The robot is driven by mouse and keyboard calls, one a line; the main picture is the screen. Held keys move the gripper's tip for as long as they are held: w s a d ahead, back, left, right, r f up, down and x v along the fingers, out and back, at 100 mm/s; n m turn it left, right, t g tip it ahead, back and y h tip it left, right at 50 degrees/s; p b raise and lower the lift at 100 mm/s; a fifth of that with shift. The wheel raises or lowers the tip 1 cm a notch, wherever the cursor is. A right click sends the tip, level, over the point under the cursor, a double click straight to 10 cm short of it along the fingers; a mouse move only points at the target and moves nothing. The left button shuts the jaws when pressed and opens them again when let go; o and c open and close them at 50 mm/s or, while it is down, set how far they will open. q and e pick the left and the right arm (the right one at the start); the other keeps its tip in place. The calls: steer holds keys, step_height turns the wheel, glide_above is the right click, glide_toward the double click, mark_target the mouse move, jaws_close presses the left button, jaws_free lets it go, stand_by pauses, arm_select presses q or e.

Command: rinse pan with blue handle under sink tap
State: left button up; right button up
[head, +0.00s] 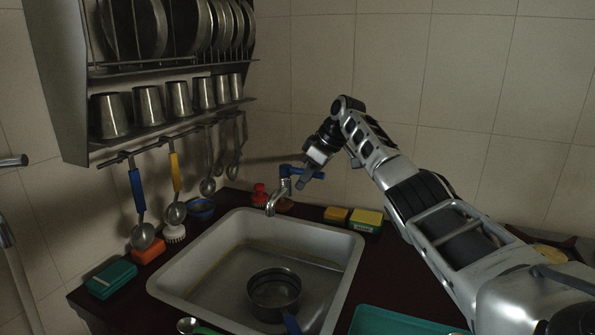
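The pan (275,291) sits inside the sink (222,224), toward its front. Its blue handle (291,324) points toward the bottom edge of the picture. The metal tap (278,196) with blue parts stands at the back of the sink, its spout over the back rim area. No water stream shows. My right gripper (309,176) is at the blue tap lever (292,171), from above and to the right. Its fingers are small and dark, so I cannot tell whether they are open or touch the lever. My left gripper is not in view.
A wall rack (170,128) holds plates, cups and hanging ladles at the left. Sponges (366,220) lie right of the tap, a red brush (259,194) left of it. A green box (111,279) is at the left. A teal tray (385,322) lies front right.

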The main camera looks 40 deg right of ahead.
steer(key=shift+a, duration=0.1)
steer(key=shift+s, duration=0.1)
steer(key=shift+s+a+b, duration=0.3)
steer(key=shift+a+b, duration=0.05)
steer(key=shift+a, duration=0.3)
stand_by(0.3)
steer(key=shift+s+a, duration=0.3)
steer(key=shift+a, duration=0.3)
stand_by(2.5)
